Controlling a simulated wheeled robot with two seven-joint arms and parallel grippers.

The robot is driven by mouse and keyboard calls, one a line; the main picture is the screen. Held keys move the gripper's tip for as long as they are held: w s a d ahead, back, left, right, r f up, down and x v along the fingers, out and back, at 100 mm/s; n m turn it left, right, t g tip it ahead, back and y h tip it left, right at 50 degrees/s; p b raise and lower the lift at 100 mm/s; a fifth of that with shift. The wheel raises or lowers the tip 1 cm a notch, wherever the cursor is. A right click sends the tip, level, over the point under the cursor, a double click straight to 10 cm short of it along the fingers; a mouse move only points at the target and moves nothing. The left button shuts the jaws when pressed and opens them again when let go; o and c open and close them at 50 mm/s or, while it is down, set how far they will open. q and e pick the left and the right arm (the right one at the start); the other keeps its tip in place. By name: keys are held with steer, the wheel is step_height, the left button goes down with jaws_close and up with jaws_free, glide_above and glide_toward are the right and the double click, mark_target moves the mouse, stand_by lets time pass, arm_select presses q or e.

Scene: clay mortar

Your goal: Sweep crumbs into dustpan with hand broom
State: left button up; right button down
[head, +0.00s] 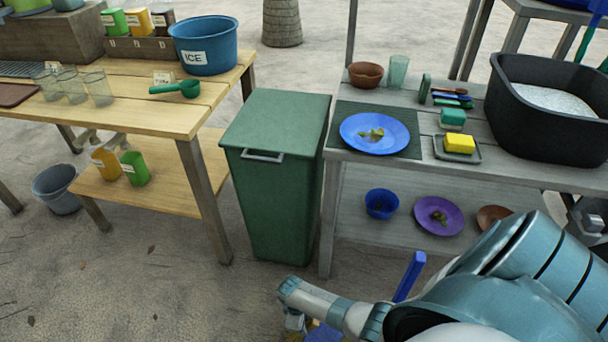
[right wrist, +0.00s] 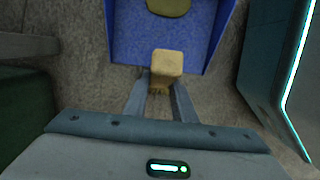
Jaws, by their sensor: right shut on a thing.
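My right gripper (head: 296,322) is low at the bottom of the head view. In the right wrist view (right wrist: 160,98) its fingers are closed on a tan block with a bristly lower edge, which looks like the hand broom (right wrist: 166,62). The blue dustpan (right wrist: 128,32) lies on the ground just beyond the block. In the head view its blue handle (head: 410,276) stands up beside my arm, and its pan is mostly cut off. An olive patch (right wrist: 168,6) shows inside the pan; I cannot tell whether it is crumbs. My left gripper is not in view.
A green bin (head: 275,175) stands between the wooden table (head: 150,115) at left and the grey table (head: 340,140) at right. A grey bucket (head: 58,190) sits on the ground at left. Sandy ground (head: 150,285) in front of the bin is open, with a few leaves.

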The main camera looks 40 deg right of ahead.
steer(key=shift+r+p, duration=1.3)
steer(key=shift+r, duration=0.2)
steer(key=shift+w+a+f, duration=0.1)
steer(key=shift+w, duration=0.1)
steer(key=w+a+b, duration=0.7)
steer(key=w+a, duration=0.4)
steer(key=w, duration=0.3)
steer(key=shift+b, duration=0.3)
steer(key=shift+f+b, duration=1.35)
steer(key=shift+f, duration=0.2)
steer(key=shift+s+d+r, duration=0.1)
steer(key=shift+r, duration=0.05)
